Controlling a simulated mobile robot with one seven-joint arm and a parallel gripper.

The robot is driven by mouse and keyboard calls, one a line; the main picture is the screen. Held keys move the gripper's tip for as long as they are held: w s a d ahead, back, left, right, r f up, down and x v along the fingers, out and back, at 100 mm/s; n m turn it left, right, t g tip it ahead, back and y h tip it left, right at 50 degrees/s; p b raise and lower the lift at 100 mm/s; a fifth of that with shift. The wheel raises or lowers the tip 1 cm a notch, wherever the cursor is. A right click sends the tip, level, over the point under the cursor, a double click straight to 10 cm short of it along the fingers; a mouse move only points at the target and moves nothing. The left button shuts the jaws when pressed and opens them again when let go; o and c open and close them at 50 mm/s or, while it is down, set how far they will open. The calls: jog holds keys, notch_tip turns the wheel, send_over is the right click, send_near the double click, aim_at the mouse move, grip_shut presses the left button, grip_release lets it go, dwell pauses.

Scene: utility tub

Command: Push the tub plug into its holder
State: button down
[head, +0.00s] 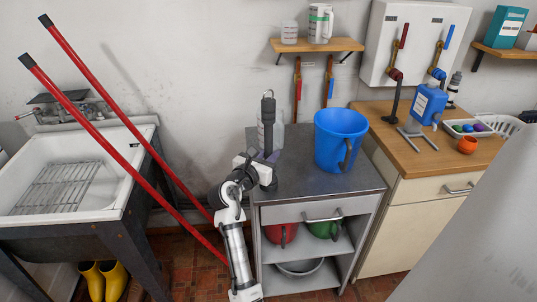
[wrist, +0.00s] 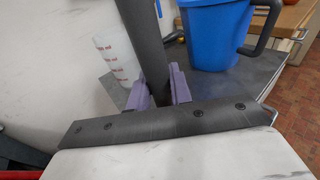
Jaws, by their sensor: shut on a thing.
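My gripper (head: 271,157) is over the left part of the grey metal cart top. Its purple fingers (wrist: 161,90) are shut on a dark grey upright cylinder (wrist: 146,45), one on each side of it. In the head view this cylinder (head: 268,112) stands tall, with a small loop at its top. Its lower end is hidden by my gripper, so I cannot tell whether it touches the cart. The white tub (head: 110,205) is at the far left with a wire rack in it. I cannot make out a tub plug or its holder in either view.
A blue jug (head: 340,135) stands right of my gripper on the cart (head: 300,184). A clear measuring beaker (wrist: 116,55) is close behind the cylinder. Two red-handled poles (head: 115,125) lean across the tub's right side. A wooden counter (head: 415,150) is at right.

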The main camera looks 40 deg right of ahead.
jog(key=shift+f, duration=0.15)
jog(key=c, duration=1.2)
grip_release()
jog(key=b+v, duration=0.2)
jog(key=v, duration=1.1)
jog(key=shift+s+a+b, duration=0.1)
jog(key=shift+a+b, duration=0.2)
jog(key=shift+a, duration=0.1)
